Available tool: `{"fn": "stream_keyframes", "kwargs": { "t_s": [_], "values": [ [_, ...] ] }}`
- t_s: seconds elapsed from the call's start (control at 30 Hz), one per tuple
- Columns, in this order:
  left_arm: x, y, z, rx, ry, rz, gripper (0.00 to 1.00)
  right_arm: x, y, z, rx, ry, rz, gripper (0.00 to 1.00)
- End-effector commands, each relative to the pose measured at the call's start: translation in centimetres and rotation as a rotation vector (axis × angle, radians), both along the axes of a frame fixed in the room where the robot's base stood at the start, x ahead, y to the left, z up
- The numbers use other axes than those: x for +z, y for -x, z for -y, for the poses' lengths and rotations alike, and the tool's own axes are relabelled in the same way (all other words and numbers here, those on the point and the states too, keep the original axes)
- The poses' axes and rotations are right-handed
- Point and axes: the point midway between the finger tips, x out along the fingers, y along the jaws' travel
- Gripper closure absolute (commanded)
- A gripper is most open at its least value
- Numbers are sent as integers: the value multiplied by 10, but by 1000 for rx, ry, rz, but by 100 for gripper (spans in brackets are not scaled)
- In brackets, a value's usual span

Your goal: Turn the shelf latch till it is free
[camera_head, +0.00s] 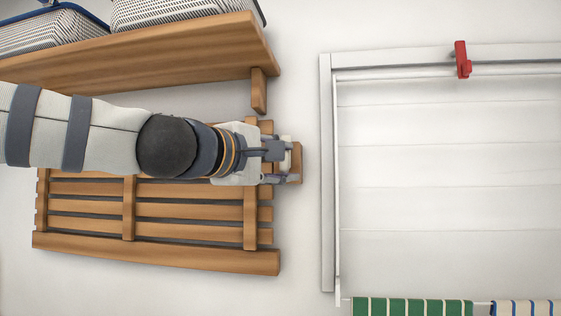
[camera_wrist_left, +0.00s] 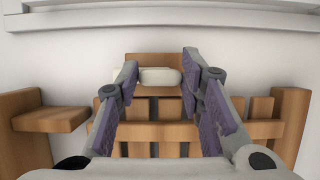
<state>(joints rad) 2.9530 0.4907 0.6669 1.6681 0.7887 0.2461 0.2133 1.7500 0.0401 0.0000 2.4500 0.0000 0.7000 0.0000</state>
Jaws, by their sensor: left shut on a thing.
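The shelf latch is a short cream-white bar (camera_wrist_left: 158,76) in front of a small wooden block (camera_wrist_left: 152,59) on the wall; in the wrist view it lies level across the picture. My left gripper (camera_head: 288,162) is shut on the latch, one finger at each end of the bar. In the left wrist view the gripper (camera_wrist_left: 160,80) shows with its purple-grey pads on both sides. In the head view the gripper hides most of the latch, and the wooden block (camera_head: 297,165) shows just beyond the fingers. A slatted wooden shelf (camera_head: 156,256) is behind my left arm. My right gripper is out of view.
A wooden shelf above (camera_head: 150,50) holds striped baskets (camera_head: 180,14). To the right is a white frame (camera_head: 327,180) with a red catch (camera_head: 462,60) on its top bar. Striped cloths (camera_head: 412,306) hang at the bottom right. Bare wall separates the slats and frame.

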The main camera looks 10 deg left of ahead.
Motion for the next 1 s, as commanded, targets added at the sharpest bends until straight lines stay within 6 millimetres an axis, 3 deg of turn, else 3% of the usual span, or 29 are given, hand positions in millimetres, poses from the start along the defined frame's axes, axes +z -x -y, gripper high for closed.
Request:
{"fn": "stream_keyframes", "kwargs": {
  "t_s": [0.5, 0.53, 0.6, 1.0],
  "values": [
    [1, 0, 0, 1, -20, 3, 93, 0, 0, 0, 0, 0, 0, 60],
    [1, 0, 0, 1, -20, 3, 63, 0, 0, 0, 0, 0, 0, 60],
    [1, 0, 0, 1, -19, 3, 47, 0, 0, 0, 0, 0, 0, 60],
    [0, 6, -3, 0, -9, 2, 45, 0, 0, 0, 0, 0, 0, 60]
  ]
}}
